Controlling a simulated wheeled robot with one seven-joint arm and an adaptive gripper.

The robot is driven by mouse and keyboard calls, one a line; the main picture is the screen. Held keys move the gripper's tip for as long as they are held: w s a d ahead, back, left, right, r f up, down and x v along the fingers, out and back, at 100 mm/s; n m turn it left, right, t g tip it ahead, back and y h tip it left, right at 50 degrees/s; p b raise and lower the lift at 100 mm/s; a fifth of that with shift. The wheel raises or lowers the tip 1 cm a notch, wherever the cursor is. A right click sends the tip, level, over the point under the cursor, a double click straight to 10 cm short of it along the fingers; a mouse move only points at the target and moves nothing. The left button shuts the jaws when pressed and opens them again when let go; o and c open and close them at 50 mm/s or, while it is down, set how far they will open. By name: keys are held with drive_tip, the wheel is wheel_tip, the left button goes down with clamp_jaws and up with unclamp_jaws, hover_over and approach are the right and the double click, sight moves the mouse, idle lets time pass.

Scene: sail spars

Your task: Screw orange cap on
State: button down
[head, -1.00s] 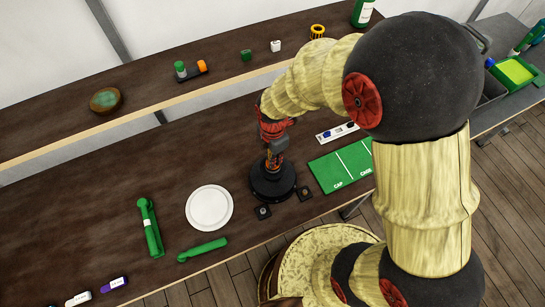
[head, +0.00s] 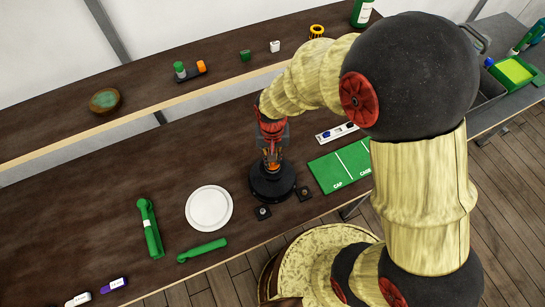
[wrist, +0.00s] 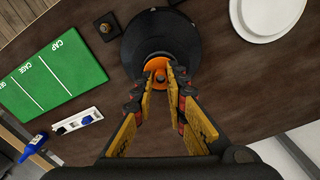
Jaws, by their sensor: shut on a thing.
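An orange cap (wrist: 152,63) sits at the centre of a round black stand (wrist: 190,42) in the wrist view. It has a round dark centre. My gripper (wrist: 162,78) is over the stand, pointing down, with its yellow-padded fingers shut on the orange cap. In the head view my gripper (head: 272,152) is upright above the black stand (head: 272,187), and only a little orange shows between the fingers. The threads and whatever lies under the cap are hidden.
A green mat (head: 331,173) marked CAP and CAGE lies right of the stand. A white plate (head: 209,208) and green tools (head: 203,250) lie left. A back shelf (head: 50,132) holds small items, including an orange-and-black ring (head: 317,31).

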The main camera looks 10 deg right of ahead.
drive_tip(key=m, duration=0.4)
drive_tip(key=c, duration=2.2)
unclamp_jaws()
drive_tip(key=shift+m, duration=0.6)
drive_tip(key=o, duration=0.5)
drive_tip(key=shift+r, duration=0.1)
wheel_tip(320, 180, up, 12)
drive_tip(key=shift+f, duration=0.1)
